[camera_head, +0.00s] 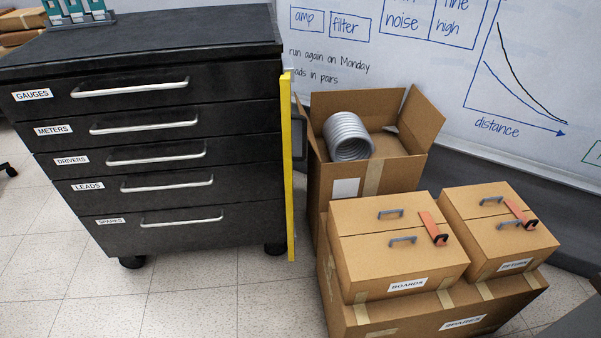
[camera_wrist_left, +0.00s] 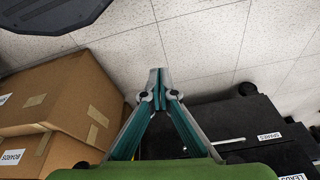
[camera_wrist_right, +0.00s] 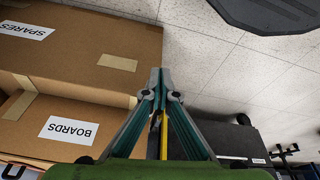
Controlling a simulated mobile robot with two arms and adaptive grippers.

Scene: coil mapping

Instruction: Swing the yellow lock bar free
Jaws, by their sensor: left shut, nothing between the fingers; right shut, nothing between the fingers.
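The yellow lock bar (camera_head: 287,165) stands upright along the right front edge of the black drawer cabinet (camera_head: 190,235). It runs from near the cabinet's top to close to the floor and appears to lie flush beside the drawer fronts. My right gripper (camera_wrist_right: 160,75) is shut and empty; part of the yellow bar (camera_wrist_right: 164,138) shows beyond its fingers in the right wrist view, and the fingers hide some of it. My left gripper (camera_wrist_left: 157,75) is shut and empty, with the cabinet (camera_wrist_left: 225,125) beyond it. Neither gripper shows in the head view.
All labelled drawers look shut. An open carton (camera_head: 385,150) with a grey coil (camera_head: 348,136) stands right of the bar. In front of it, the BOARDS box (camera_head: 370,265) and RETURN box (camera_head: 480,250) sit on the SPARES carton (camera_head: 430,322). A whiteboard (camera_head: 420,80) is behind. Floor before the cabinet is clear.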

